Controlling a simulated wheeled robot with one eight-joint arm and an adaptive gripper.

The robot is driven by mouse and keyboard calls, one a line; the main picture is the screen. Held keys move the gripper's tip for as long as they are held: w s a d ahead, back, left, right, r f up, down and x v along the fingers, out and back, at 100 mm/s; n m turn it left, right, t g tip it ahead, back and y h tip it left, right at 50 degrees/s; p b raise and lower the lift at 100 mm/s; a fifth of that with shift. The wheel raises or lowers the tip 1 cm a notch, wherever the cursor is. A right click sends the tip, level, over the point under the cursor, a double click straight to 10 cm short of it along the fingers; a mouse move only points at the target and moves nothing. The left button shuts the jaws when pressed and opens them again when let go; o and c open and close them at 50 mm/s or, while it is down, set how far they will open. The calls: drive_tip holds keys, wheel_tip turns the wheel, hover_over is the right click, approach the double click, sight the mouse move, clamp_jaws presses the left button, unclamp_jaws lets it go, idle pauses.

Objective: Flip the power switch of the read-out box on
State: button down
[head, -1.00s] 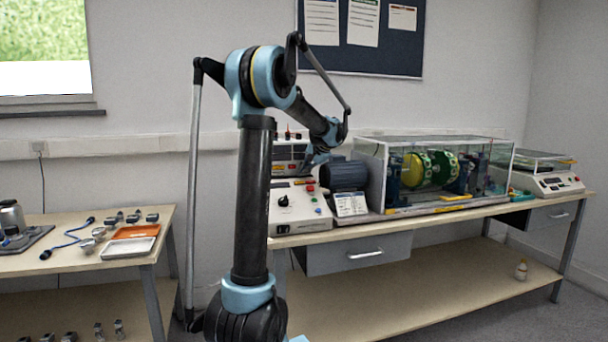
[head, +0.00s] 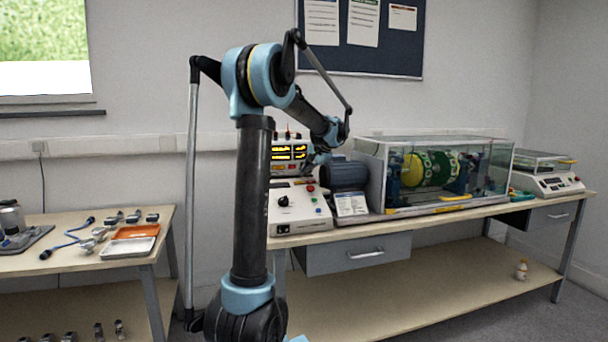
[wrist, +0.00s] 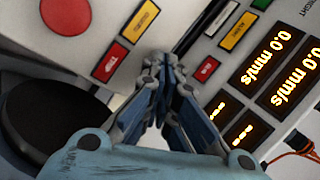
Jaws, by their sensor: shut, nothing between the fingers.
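The read-out box (head: 289,152) stands at the back of the right bench, partly behind my arm. Its displays are lit yellow. In the wrist view the lit displays (wrist: 273,62) show "0.0 mm/s" in the upper windows and dashes in the lower ones. My gripper (wrist: 158,62) is shut and empty, with its fingertips close to the lower edge of the box's front, beside a red label (wrist: 205,70). The power switch cannot be made out; my fingers may hide it. Whether the fingertips touch the box cannot be told.
A control box (head: 296,211) with a dial and coloured buttons stands in front of the read-out box. A dark motor (head: 344,174) is just right of my gripper. A clear-covered rotor rig (head: 440,172) fills the bench's middle. A left bench (head: 85,260) holds trays and small parts.

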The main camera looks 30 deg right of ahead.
drive_tip(key=shift+s+a+r, duration=0.1)
drive_tip(key=shift+s+a, duration=0.1)
drive_tip(key=shift+s, duration=0.6)
drive_tip(key=shift+s+a+r, duration=0.15)
drive_tip(key=shift+s+a, duration=0.05)
drive_tip(key=shift+s, duration=0.65)
drive_tip(key=shift+s+a+r, duration=0.1)
drive_tip(key=shift+s+a, duration=0.1)
drive_tip(key=shift+s, duration=0.6)
